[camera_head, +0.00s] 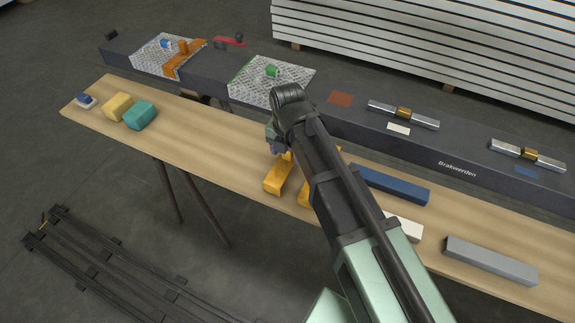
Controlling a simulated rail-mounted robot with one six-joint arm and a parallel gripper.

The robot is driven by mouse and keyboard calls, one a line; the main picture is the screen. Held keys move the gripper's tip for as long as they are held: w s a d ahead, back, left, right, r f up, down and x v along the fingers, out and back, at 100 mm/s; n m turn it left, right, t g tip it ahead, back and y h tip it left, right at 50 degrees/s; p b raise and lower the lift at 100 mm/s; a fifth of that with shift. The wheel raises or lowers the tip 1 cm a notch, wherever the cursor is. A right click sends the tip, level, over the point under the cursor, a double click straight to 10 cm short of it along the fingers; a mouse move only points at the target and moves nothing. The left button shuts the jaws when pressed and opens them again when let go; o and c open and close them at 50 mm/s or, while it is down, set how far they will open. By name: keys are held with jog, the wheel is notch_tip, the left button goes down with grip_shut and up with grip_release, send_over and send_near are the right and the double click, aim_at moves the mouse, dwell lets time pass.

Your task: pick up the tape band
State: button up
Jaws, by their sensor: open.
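I cannot tell for sure which thing is the tape band; nothing in view is clearly a tape roll. My gripper (280,150) hangs at the end of my arm over the wooden bench (215,140), just above the far end of an orange-yellow block (279,177). The gripper is small in view and partly hidden by my arm. I cannot tell whether it touches the block. A second orange-yellow piece (306,192) lies to the right, mostly hidden behind my arm.
Yellow (117,106) and teal (140,115) blocks lie left; blue (395,186), white (407,226) and grey (490,260) bars lie right. The dark beam (460,150) behind bears mesh patches, an orange bracket (182,58), a green piece (272,71) and silver rods. Bench is clear left of my gripper.

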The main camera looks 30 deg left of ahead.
jog(key=shift+f, duration=0.25)
jog(key=shift+c, duration=0.2)
jog(key=c, duration=0.9)
jog(key=shift+p, duration=0.3)
jog(key=shift+c, duration=0.2)
notch_tip(320, 180, up, 20)
jog(key=p, duration=2)
